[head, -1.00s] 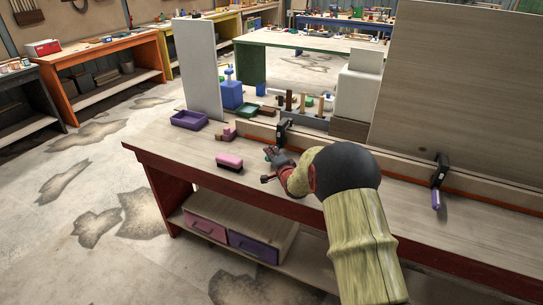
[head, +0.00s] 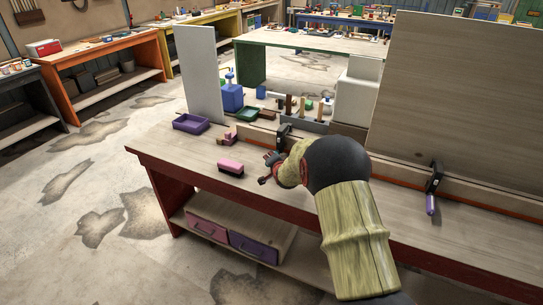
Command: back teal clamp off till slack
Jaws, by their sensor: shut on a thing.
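A dark clamp (head: 283,136) stands on the curved strip along the back of the workbench, at the middle of the head view. My gripper (head: 273,158) is at this clamp's lower front, shut on its handle. The handle is hidden by my gripper and arm, so I cannot see its teal colour or how far its screw is turned. A second dark clamp (head: 435,178) with a purple handle (head: 430,204) sits on the strip farther right, apart from my gripper.
A pink-topped brush or block (head: 231,167) lies on the workbench (head: 190,150) left of my gripper. A tall board (head: 458,95) stands at the back right. The bench's left front is clear.

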